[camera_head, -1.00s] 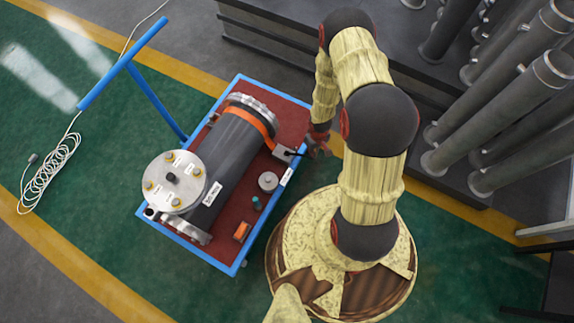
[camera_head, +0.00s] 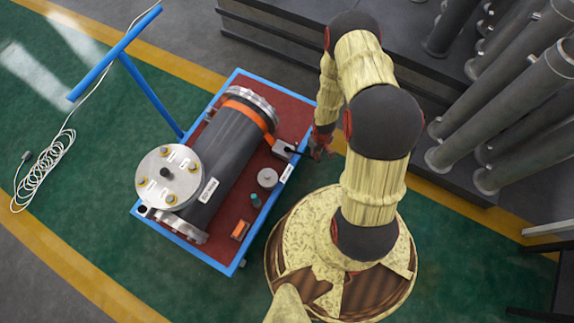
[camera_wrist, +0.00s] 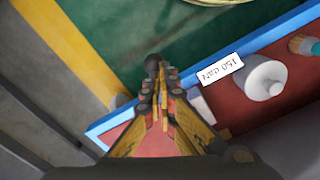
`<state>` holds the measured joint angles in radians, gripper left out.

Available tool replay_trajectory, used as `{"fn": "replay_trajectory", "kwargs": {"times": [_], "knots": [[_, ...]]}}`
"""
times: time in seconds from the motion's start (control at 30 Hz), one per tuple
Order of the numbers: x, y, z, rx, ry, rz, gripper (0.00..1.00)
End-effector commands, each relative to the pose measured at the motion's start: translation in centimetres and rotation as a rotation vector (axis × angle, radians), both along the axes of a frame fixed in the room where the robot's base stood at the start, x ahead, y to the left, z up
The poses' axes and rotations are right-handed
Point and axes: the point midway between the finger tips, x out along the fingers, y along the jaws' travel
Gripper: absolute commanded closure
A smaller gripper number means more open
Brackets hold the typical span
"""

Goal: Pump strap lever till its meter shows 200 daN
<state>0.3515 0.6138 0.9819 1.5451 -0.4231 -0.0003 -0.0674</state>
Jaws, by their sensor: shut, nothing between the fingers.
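An orange strap (camera_head: 246,109) runs around the dark cylinder (camera_head: 233,148) on the cart. Its small grey ratchet box (camera_head: 283,149) sits at the cart's right side, with a short dark lever (camera_head: 294,150) pointing toward my gripper. My gripper (camera_head: 320,153) is just beyond the cart's right edge. In the wrist view my gripper (camera_wrist: 155,84) is shut, with a dark round knob (camera_wrist: 153,66) just beyond its tips; I cannot tell whether they touch. A white meter label (camera_wrist: 221,70) appears upside down and reads 150 daN.
The blue-edged cart (camera_head: 232,259) has a tall blue handle (camera_head: 115,55) at left. A light grey knobbed weight (camera_wrist: 263,80), a teal-topped item (camera_wrist: 303,44) and an orange block (camera_head: 241,230) stand on it. Dark pipes (camera_head: 500,100) stand at right.

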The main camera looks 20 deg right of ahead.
Motion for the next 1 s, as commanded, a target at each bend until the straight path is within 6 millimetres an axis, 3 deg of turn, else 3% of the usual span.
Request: {"fn": "replay_trajectory", "kwargs": {"times": [0.1,0.27,1.0], "knots": [[-0.2,-0.1,-0.7,0.0,0.001,0.0,1.0],[-0.2,0.0,0.0,0.001,0.001,0.0,1.0],[-0.2,-0.1,7.9,0.001,0.002,-0.001,1.0]]}}
